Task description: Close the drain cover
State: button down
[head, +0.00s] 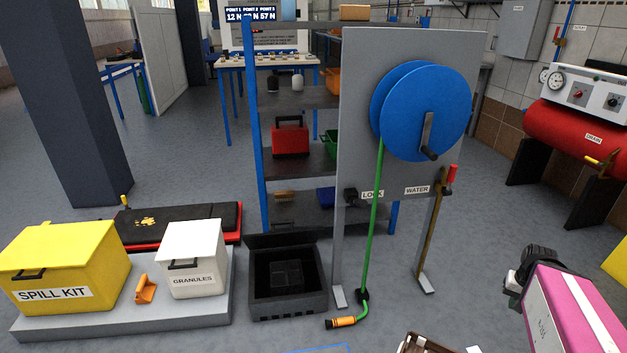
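No part is labelled as a drain cover. A black open-topped box (288,304) stands on the floor in the middle of the head view, with a dark grid-like shape (287,274) inside. A dark flap (283,240) stands raised along its back edge; it looks like an open lid, and I cannot tell if it is the drain cover.
Left of the box, a grey platform (130,323) holds a yellow spill kit (75,250) and a white granules box (195,245). A hose reel stand (395,60) is at right, its green hose (371,225) reaching the floor.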

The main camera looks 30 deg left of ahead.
aim_at(311, 235)
jog(key=i+u, duration=0.1)
jog(key=u, duration=0.3)
jog(key=i+l+u, duration=0.1)
jog(key=u, duration=0.3)
jog(key=l+u, duration=0.2)
jog(key=u, duration=0.2)
jog(key=i+l+u, duration=0.1)
jog(key=u, duration=0.35)
jog(key=l+u, duration=0.25)
jog(key=u, duration=0.15)
jog(key=i+l+u, duration=0.15)
jog(key=u, duration=0.3)
jog(key=l+u, duration=0.3)
jog(key=u, duration=0.2)
jog(key=i+l+u, duration=0.1)
jog(key=l+u, duration=0.2)
jog(key=u, duration=0.15)
jog(key=l+u, duration=0.3)
jog(key=u, duration=0.15)
jog(key=l+u, duration=0.3)
jog(key=l, duration=0.2)
